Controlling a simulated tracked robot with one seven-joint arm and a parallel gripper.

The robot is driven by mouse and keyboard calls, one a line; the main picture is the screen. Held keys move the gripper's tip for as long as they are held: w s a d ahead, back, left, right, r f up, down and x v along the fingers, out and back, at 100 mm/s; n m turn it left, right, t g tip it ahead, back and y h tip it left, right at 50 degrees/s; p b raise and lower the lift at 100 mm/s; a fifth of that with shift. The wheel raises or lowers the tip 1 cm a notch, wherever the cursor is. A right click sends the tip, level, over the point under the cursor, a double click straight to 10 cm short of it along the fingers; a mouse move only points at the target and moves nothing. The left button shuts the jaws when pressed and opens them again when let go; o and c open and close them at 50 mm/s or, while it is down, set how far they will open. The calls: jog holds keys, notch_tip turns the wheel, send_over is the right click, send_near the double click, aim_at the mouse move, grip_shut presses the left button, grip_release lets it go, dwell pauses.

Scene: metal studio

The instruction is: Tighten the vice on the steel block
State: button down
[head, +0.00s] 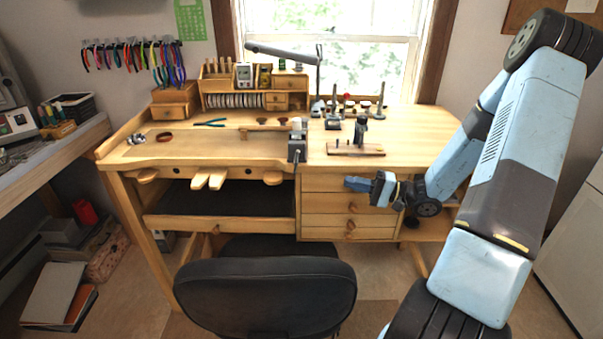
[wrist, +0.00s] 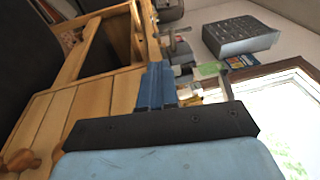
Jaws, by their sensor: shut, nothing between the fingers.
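A small dark grey vice (head: 297,150) sits at the front edge of the wooden bench, near the middle. A pale grey piece (head: 297,126) stands up at its top; I cannot tell whether this is the steel block or part of the vice. A thin dark bar seems to hang below the vice. My gripper (head: 350,184) is shut and empty, in front of the drawers, to the right of the vice and lower, apart from it. Its blue fingers (wrist: 157,86) lie together in the wrist view. A grey metal shape beyond them there may be the vice.
The wooden bench (head: 230,150) has drawers (head: 345,205) under its right half. A wooden board with a small tool (head: 357,148) lies right of the vice. A black chair (head: 265,285) stands in front. Several tools line the bench's back. Air between gripper and vice looks clear.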

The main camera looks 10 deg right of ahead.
send_near(296, 160)
jog(key=w+a, duration=0.1)
jog(key=a, duration=0.1)
jog(key=w+a+f, duration=0.1)
jog(key=a, duration=0.1)
jog(key=w+a+f, duration=0.1)
jog(key=a, duration=0.1)
jog(key=shift+a+f, duration=0.15)
jog(key=shift+f, duration=0.1)
